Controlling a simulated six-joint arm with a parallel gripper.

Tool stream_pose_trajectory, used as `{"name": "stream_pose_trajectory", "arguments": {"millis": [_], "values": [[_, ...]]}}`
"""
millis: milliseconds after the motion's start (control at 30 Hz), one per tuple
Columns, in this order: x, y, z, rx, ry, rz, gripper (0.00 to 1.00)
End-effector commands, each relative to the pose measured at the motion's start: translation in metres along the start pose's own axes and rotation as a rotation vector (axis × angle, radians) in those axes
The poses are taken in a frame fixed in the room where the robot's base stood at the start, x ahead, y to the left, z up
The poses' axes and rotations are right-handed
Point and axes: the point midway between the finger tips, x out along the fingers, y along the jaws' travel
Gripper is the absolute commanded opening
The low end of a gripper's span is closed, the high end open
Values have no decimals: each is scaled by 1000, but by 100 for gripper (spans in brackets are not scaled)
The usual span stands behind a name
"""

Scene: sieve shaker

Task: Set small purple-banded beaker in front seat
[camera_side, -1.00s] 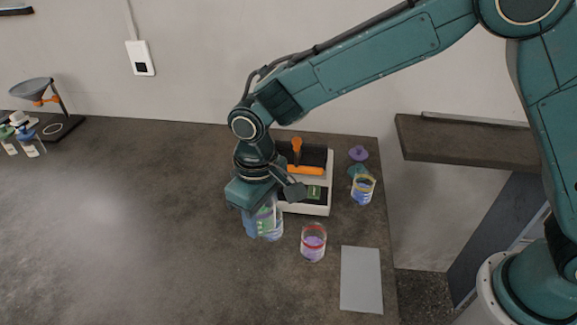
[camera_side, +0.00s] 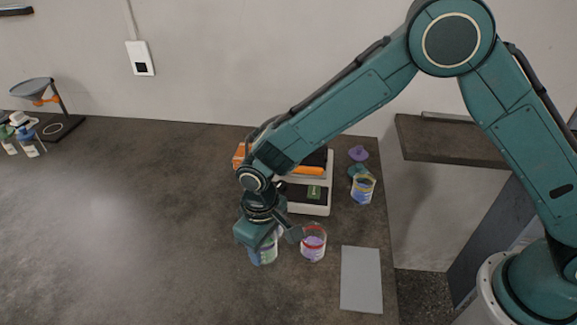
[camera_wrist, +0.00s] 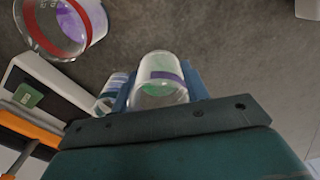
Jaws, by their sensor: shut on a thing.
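My gripper (camera_side: 258,252) is low over the bench, left of the red-banded beaker. It is shut on a small clear beaker with a purple band and green contents (camera_wrist: 163,76). In the side view this beaker shows only partly between the fingers (camera_side: 267,252). The white shaker (camera_side: 308,209), with a black top, orange parts and a green label, stands behind my gripper. Its left part is hidden by my arm. I cannot make out the front seat.
A red-banded beaker with purple contents (camera_side: 313,243) stands close right of my gripper. Another banded glass (camera_wrist: 108,94) shows beside the held beaker in the wrist view.

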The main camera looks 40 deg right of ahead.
Motion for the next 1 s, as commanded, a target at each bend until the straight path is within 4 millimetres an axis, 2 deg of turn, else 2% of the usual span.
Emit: {"name": "stream_pose_trajectory", "arguments": {"millis": [100,233,733,767,833,1000], "values": [[15,0,0,0,-3,1,20],[25,0,0,0,-1,0,20],[31,0,0,0,0,0,20],[31,0,0,0,0,0,51],[31,0,0,0,0,0,64],[30,0,0,0,0,0,66]]}}
